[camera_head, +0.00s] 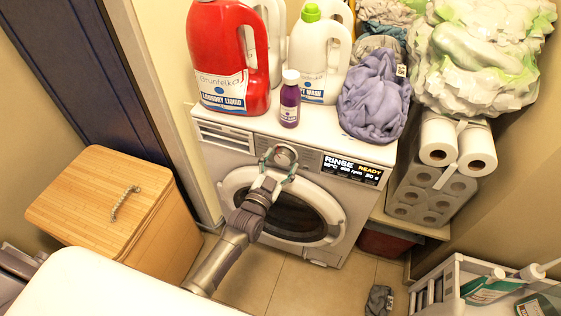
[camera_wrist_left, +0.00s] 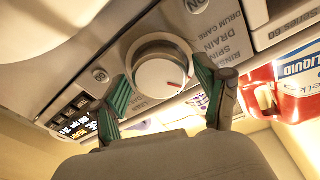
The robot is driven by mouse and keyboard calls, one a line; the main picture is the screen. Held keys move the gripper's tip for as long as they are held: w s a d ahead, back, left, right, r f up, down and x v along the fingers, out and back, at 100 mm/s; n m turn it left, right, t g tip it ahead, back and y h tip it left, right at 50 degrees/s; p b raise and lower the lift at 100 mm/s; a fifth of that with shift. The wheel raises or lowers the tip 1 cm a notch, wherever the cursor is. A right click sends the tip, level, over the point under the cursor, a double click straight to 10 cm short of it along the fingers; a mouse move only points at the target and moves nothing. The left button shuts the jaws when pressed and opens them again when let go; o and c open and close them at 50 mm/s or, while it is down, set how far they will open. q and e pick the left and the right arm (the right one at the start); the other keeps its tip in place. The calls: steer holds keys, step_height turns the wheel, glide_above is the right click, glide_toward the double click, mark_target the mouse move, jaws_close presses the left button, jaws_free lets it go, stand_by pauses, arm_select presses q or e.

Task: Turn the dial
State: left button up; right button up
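The round dial (camera_head: 284,156) is on the washer's front panel (camera_head: 232,141), left of the display. In the left wrist view the dial (camera_wrist_left: 160,72) is a white and silver knob with a red mark at its lower right edge. My left gripper (camera_head: 278,163) is at the dial, with its green-padded fingers on either side of it. In the left wrist view the fingers of my left gripper (camera_wrist_left: 163,92) are spread, with the dial between and beyond the tips. The right finger is close to the knob; I cannot tell whether it touches. My right gripper is not in view.
The washer display (camera_head: 352,166) reads RINSE, READY. A red detergent jug (camera_head: 215,50), a purple bottle (camera_head: 290,100), a white jug (camera_head: 318,60) and purple cloth (camera_head: 373,95) crowd the washer top. A wooden hamper (camera_head: 90,190) stands left. Floor before the washer is mostly clear.

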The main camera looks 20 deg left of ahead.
arm_select(q)
steer(key=shift+s, duration=0.1)
steer(key=s+a, duration=0.1)
steer(key=s, duration=1)
steer(key=shift+s+a+f, duration=0.2)
steer(key=shift+s+f, duration=0.15)
steer(key=s+f+n+g, duration=0.1)
steer(key=s+f+g, duration=0.5)
steer(key=f, duration=0.8)
steer(key=s+f+g, duration=0.3)
steer(key=s+f, duration=0.5)
steer(key=f, duration=0.7)
steer(key=s+a+f+g, duration=0.1)
steer(key=s+f, duration=0.3)
steer(key=s, duration=0.4)
steer(key=s+a+f+n+g+y, duration=0.1)
steer(key=s+f+g, duration=0.3)
steer(key=s, duration=0.4)
steer(key=s+a+f+n+g+y, duration=0.1)
steer(key=s+a+f+g, duration=0.1)
steer(key=s, duration=0.7)
step_height(320, 180, down, 3)
steer(key=shift+a+r+g, duration=0.2)
steer(key=shift+a+g, duration=0.2)
steer(key=shift+g, duration=0.3)
